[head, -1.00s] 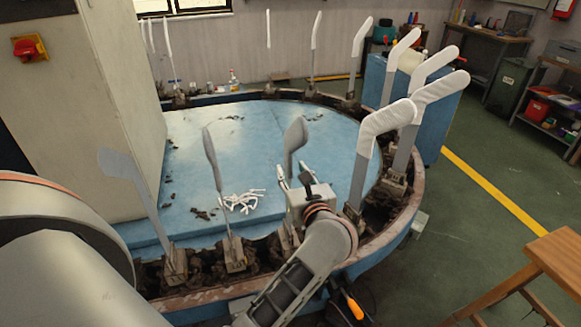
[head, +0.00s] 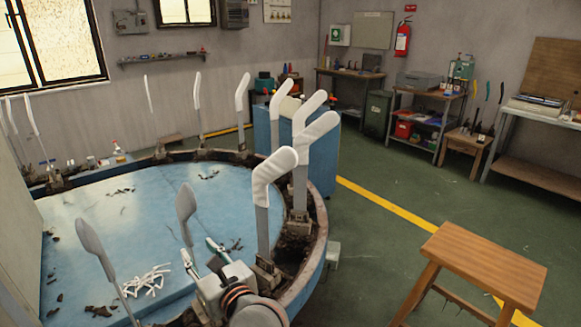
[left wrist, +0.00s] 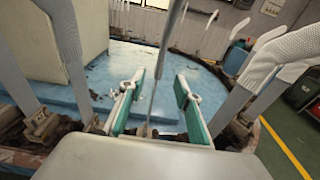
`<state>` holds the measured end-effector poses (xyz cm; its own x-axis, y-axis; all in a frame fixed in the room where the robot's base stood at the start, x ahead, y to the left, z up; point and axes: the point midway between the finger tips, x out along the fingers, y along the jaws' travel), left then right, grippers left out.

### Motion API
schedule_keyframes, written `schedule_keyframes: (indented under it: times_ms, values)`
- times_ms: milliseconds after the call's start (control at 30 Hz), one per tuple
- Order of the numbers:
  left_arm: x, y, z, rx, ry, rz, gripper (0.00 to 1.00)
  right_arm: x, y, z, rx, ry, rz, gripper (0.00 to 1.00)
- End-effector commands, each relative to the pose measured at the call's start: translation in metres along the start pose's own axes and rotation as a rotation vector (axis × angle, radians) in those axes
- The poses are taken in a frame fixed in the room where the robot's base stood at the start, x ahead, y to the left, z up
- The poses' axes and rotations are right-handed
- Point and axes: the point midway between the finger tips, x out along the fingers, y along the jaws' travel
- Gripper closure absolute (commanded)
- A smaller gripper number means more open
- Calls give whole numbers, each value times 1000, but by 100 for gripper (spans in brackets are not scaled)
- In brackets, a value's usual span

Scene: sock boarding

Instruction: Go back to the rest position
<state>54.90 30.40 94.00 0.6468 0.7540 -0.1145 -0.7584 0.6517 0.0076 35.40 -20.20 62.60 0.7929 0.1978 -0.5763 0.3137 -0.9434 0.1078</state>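My left gripper (head: 203,254) is at the near side of the round blue machine (head: 125,205), at a bare grey leg form (head: 186,205). In the left wrist view, its two green-sided fingers (left wrist: 160,100) are apart, with a bare form's thin post (left wrist: 168,50) showing in the gap. I cannot tell how close the post is to the fingers. No sock shows in the gripper. Several forms on the right of the ring wear white socks, the nearest one (head: 274,172) upright. Another bare form (head: 92,240) stands at the left. My right gripper is out of view.
A pile of white strips (head: 147,281) lies on the blue top. A wooden stool (head: 485,265) stands at the front right, with open green floor (head: 375,255) between it and the ring. A blue cabinet (head: 325,150), benches and shelves stand farther back.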

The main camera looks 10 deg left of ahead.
Motion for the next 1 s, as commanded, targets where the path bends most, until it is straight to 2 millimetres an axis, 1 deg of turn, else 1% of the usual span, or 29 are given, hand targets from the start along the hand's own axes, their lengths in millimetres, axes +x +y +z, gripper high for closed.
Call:
schedule_keyframes:
  times_ms: [67,133,167,233,267,300,367,400,467,500,567,600,667,700,767,800,867,900,933,967,1000]
  values:
    - [1,4,3,56,-40,0,67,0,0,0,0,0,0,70]
    - [0,9,10,163,-120,-3,67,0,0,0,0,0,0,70]
    - [0,12,14,227,-165,-5,67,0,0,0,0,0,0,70]
    - [-6,13,25,416,-295,-14,67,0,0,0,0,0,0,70]
    - [-11,12,28,512,-356,-20,67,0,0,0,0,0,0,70]
    - [-18,9,31,645,-440,-30,67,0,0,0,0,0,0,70]
    - [-32,0,30,850,-566,-48,67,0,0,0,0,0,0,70]
    - [-42,-7,26,987,-646,-63,67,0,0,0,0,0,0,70]
    - [-59,-19,12,1198,-766,-90,67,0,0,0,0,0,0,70]
    - [-71,-27,-1,1337,-844,-110,67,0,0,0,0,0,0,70]
    - [-88,-36,-27,1549,-962,-147,67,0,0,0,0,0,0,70]
    - [-100,-41,-49,1691,-1040,-174,67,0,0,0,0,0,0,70]
    - [-116,-44,-87,1902,-1158,-222,67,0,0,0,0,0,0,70]
    - [-126,-42,-113,2032,-1233,-255,67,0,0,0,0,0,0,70]
    - [-138,-36,-152,2215,-1339,-307,67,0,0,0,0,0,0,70]
    - [-144,-28,-178,2329,-1407,-343,67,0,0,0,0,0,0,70]
    - [-153,-14,-215,2487,-1505,-399,67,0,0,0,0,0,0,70]
    - [-157,-2,-237,2582,-1566,-436,67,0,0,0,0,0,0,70]
    - [-160,7,-252,2648,-1610,-464,67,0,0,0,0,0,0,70]
    - [-162,16,-266,-2594,1581,469,67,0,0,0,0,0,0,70]
    - [-164,28,-282,-2513,1536,473,67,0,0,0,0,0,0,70]
